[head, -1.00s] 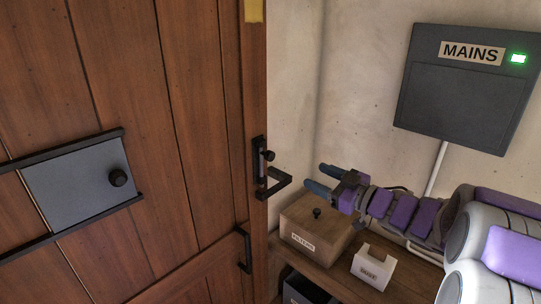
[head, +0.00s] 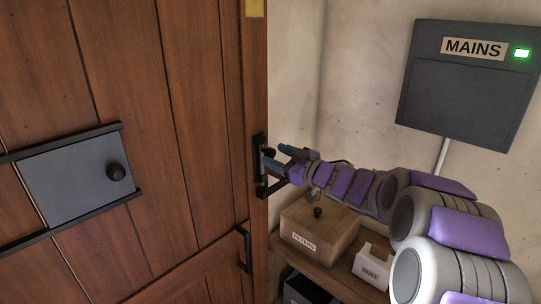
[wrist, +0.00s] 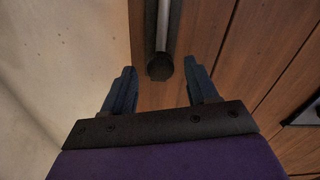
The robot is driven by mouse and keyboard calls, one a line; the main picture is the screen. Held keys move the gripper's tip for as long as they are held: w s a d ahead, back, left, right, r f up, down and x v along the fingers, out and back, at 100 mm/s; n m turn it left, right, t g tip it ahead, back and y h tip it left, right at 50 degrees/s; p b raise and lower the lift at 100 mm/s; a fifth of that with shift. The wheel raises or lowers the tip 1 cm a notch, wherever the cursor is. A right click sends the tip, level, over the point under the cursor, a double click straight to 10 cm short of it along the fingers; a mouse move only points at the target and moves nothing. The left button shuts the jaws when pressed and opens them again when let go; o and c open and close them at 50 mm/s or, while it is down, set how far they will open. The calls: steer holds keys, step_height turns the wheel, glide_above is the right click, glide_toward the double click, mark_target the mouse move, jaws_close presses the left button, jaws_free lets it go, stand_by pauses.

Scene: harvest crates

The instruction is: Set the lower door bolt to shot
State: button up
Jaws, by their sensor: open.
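A black fitting (head: 258,165) sits on the right edge of the wooden door (head: 190,120) in the head view; it looks like the door bolt. My gripper (head: 276,157) is open right at this fitting, its blue fingers covering part of it. In the wrist view, a grey rod with a dark round end (wrist: 160,67) lies between the two spread fingertips of my gripper (wrist: 160,72). I see gaps on both sides of it there. Whether the bolt is shot cannot be told.
A black handle (head: 245,248) is lower on the door, and a grey sliding panel (head: 70,180) with a knob is at left. A wooden box (head: 318,232) and a white holder (head: 373,264) stand on a shelf below my arm. A grey MAINS box (head: 465,90) hangs on the wall.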

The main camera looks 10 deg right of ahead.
mark_target(273, 154)
steer(key=shift+x, duration=1.65)
steer(key=shift+s, duration=0.1)
steer(key=shift+c, duration=0.4)
jaws_close()
